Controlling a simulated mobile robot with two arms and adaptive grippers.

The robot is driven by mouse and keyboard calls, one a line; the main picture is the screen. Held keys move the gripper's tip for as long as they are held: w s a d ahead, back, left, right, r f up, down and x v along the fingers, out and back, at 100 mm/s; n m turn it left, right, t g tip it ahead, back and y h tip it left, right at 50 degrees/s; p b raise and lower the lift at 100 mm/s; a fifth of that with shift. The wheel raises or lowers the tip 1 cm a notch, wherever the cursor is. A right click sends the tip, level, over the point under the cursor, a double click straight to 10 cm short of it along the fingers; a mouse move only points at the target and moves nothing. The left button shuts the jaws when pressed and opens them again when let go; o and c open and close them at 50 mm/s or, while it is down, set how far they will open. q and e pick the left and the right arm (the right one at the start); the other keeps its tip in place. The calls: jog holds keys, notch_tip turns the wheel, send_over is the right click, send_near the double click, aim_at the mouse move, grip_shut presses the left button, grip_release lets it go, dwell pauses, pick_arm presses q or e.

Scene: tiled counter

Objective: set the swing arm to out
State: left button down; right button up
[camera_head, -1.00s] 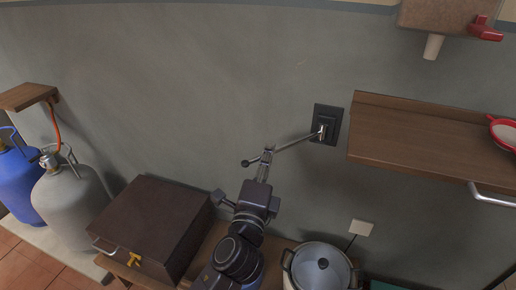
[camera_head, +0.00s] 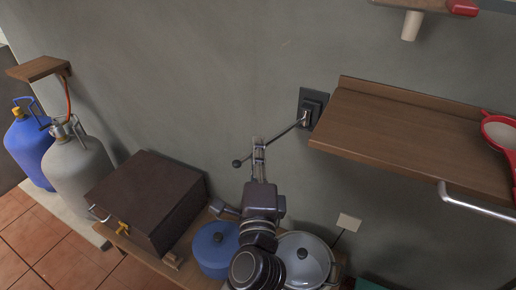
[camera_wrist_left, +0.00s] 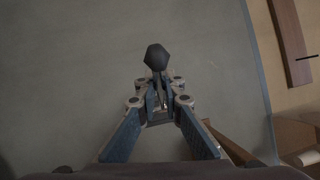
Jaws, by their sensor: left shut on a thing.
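The swing arm (camera_head: 281,135) is a thin metal rod with a dark ball knob (camera_head: 237,163) at its free end. It runs from a dark wall plate (camera_head: 311,108) down to the left in the head view. My left gripper (camera_head: 259,150) is shut around the rod, a little inward from the knob. In the left wrist view the dark knob (camera_wrist_left: 157,57) shows just beyond the closed fingertips (camera_wrist_left: 160,92). The fingers hide part of the rod there. My right gripper is in neither view.
A wooden shelf (camera_head: 410,140) with a metal rail sticks out to the right of the wall plate. Below are a brown box (camera_head: 145,200), a blue pot (camera_head: 214,248) and a lidded pot (camera_head: 303,265). Gas bottles (camera_head: 78,170) stand at left. The wall left of the knob is clear.

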pick_arm(q)
jog(key=c, duration=2.3)
grip_release()
jog(key=shift+w, duration=0.1)
jog(key=shift+c, duration=0.2)
jog(key=s+a+f, duration=0.1)
jog(key=s, duration=1.1)
jog(key=shift+f, duration=0.35)
